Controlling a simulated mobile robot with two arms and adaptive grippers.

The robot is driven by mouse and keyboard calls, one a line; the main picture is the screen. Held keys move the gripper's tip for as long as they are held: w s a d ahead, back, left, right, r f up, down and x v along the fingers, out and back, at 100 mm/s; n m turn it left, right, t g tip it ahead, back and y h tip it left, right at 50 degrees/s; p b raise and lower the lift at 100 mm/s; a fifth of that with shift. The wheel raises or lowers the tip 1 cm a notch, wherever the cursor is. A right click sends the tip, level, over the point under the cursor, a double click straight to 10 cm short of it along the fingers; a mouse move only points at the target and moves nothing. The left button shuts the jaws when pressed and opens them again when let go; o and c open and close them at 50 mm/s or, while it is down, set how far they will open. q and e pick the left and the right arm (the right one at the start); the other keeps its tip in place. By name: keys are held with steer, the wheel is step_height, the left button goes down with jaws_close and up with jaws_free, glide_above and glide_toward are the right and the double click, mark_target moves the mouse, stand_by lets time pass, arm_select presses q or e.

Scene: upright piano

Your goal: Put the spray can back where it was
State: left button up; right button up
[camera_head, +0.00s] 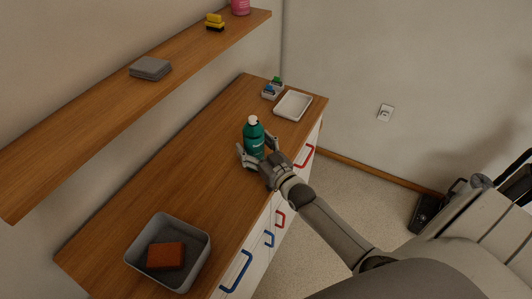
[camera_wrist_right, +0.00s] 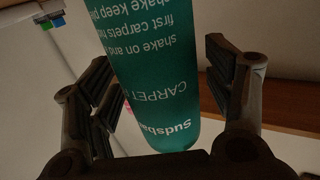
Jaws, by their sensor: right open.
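The spray can (camera_head: 253,137) is a teal cylinder with a cream cap. It stands upright on the wooden cabinet top (camera_head: 185,165), near its front edge. My right gripper (camera_head: 256,154) is at the can's lower part, with a finger on each side. In the right wrist view the can (camera_wrist_right: 158,70) fills the middle, its "CARPET" label upside down. The open fingers of my right gripper (camera_wrist_right: 168,95) flank it, with a visible gap at the right finger. Contact on the left side is hard to tell. My left gripper is not in view.
A grey bin (camera_head: 197,257) holding a red-brown block (camera_head: 166,256) stands at the near end. A wall shelf (camera_head: 95,105) overhangs the back. The top between bin and can is clear.

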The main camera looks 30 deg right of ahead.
steer(key=s+b, duration=0.2)
steer(key=s, duration=0.9)
steer(key=shift+s+d, duration=0.3)
steer(key=shift+d, duration=0.05)
steer(key=shift+f, duration=0.1)
